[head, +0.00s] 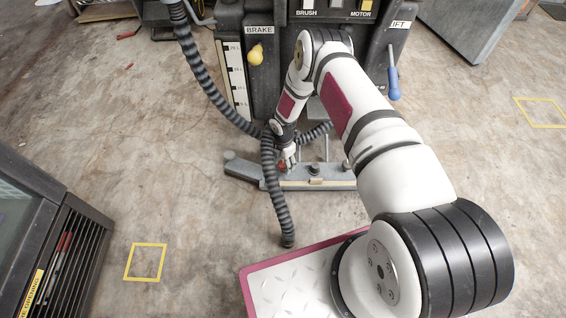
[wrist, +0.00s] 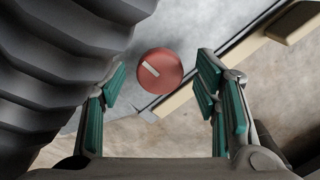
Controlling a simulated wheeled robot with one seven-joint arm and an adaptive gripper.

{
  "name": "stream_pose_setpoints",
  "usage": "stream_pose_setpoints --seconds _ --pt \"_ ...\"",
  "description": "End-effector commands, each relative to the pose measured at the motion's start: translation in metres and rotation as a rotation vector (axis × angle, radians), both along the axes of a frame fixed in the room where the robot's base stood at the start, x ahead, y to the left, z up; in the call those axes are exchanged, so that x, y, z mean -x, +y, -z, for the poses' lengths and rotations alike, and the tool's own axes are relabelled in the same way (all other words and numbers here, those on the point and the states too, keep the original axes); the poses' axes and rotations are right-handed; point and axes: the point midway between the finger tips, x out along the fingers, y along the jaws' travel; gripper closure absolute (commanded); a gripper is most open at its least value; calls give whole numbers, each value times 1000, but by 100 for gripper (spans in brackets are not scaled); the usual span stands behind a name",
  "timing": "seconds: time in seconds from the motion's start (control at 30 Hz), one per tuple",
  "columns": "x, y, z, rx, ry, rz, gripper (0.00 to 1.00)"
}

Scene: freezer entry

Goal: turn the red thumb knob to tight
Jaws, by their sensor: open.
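The red thumb knob (wrist: 160,70) shows in the wrist view as a round red disc with a pale pointer mark running from upper left toward its centre. It sits on a grey squeegee bar (head: 325,176) low at the front of the machine. My gripper (wrist: 158,90) is open, with its teal-padded fingers to the left and right of the knob and apart from it. In the head view my gripper (head: 289,160) is small at the bar, and it largely hides the knob. Any tight marking beside the knob cannot be made out.
A dark ribbed hose (wrist: 60,65) fills the left of the wrist view, close to the left finger. It hangs in front of the bar in the head view (head: 273,195). The machine (head: 262,88) has a yellow brake knob (head: 256,54) and blue lift lever (head: 393,82). Open concrete floor lies left.

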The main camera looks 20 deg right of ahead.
Motion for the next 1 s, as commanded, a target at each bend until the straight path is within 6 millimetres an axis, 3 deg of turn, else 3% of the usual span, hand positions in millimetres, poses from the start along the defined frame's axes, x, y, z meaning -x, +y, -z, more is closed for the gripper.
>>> stream_pose_setpoints --seconds 0.07,0.27,0.67,1.0 --pt "0 0 0 0 0 0 48" --pt "0 0 0 0 0 0 92" --pt "0 0 0 0 0 53 92" --pt "0 0 0 1 1 297 92"
